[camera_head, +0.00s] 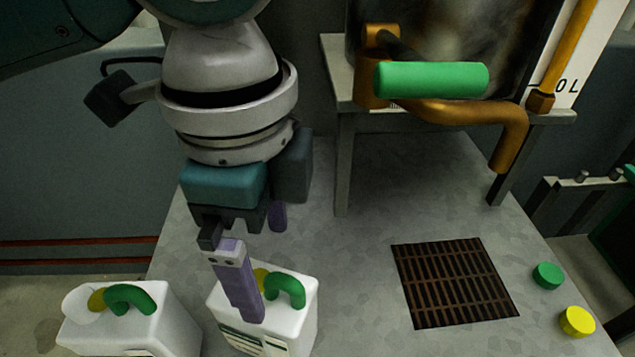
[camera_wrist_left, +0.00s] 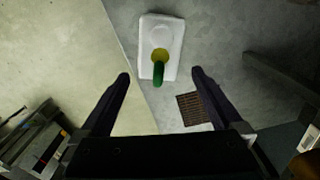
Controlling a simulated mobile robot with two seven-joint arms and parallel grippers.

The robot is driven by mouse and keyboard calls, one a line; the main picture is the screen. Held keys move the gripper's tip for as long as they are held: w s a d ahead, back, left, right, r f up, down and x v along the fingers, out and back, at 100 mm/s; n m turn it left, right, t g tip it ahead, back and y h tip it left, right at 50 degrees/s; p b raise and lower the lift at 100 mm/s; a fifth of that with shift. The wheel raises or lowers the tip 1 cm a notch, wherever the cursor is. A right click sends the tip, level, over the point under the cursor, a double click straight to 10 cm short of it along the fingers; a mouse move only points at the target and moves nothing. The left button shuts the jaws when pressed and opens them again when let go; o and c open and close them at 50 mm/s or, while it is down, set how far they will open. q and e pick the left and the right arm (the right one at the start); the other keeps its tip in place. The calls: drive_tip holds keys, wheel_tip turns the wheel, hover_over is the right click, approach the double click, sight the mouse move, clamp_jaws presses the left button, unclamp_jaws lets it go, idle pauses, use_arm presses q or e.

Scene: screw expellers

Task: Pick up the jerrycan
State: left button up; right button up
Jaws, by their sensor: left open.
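Two white jerrycans with green handles and yellow caps show at the bottom of the head view. One jerrycan (camera_head: 286,331) stands right of the other jerrycan (camera_head: 130,330), which is at the left edge of the bench. My left gripper (camera_head: 262,268) points down with its purple fingers apart and empty. Its near finger covers part of the right jerrycan in the head view. In the left wrist view, one jerrycan (camera_wrist_left: 148,38) lies ahead, with its green handle (camera_wrist_left: 159,73) between the open fingertips in the picture. Contact is not visible. My right gripper is not in view.
A brown grate (camera_head: 455,283) is set in the grey bench (camera_head: 365,240). A green cap (camera_head: 547,275) and a yellow cap (camera_head: 577,321) lie to its right. A stand (camera_head: 343,170) at the back carries a vessel with an orange pipe (camera_head: 510,140) and green lever (camera_head: 430,80).

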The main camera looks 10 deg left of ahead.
sight(275, 300)
use_arm(q)
wheel_tip(275, 300, down, 9)
drive_tip(key=shift+f+b, duration=0.2)
drive_tip(key=shift+b, duration=0.8)
clamp_jaws()
